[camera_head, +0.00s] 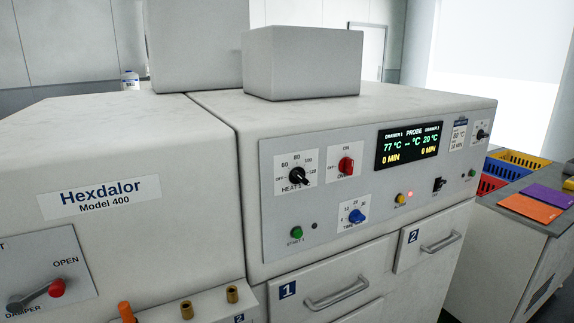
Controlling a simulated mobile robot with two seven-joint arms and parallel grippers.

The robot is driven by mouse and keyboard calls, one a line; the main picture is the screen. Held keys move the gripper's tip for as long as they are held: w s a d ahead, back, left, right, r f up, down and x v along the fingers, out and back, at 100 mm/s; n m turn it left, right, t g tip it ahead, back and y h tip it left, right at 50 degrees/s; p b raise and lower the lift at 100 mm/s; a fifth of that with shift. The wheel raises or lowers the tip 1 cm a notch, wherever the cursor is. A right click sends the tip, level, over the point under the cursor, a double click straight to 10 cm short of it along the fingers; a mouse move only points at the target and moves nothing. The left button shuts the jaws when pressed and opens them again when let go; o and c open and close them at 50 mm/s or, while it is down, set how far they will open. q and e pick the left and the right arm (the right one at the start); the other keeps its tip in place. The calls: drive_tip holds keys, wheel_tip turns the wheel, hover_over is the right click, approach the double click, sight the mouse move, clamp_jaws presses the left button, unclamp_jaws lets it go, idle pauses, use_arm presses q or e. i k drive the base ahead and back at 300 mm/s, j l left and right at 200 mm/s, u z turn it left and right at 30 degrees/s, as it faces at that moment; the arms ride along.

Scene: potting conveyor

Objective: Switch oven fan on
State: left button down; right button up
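The oven's grey control panel (400,155) faces me at centre right. A black toggle switch (439,185) sits on its lower right; its small label and its position are too small to read. A red knob (346,166) on a white plate has "ON" above and "OFF" to its left; its exact setting is hard to tell. A black heat knob (299,178) is left of it, and a blue time knob (357,215) is below. Neither of my grippers is in view.
The display (408,145) reads 77 °C and 20 °C, both 0 MIN. A red light (410,194) glows. Drawers (337,292) are below the panel. A damper lever (45,293) is at lower left. Colored crates (508,170) and a side table (515,232) stand right.

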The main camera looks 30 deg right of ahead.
sight(439, 185)
drive_tip(key=z, duration=0.4)
drive_tip(key=k+z, duration=0.1)
drive_tip(key=z, duration=0.65)
drive_tip(key=k+l+z, duration=0.1)
drive_tip(key=z, duration=0.3)
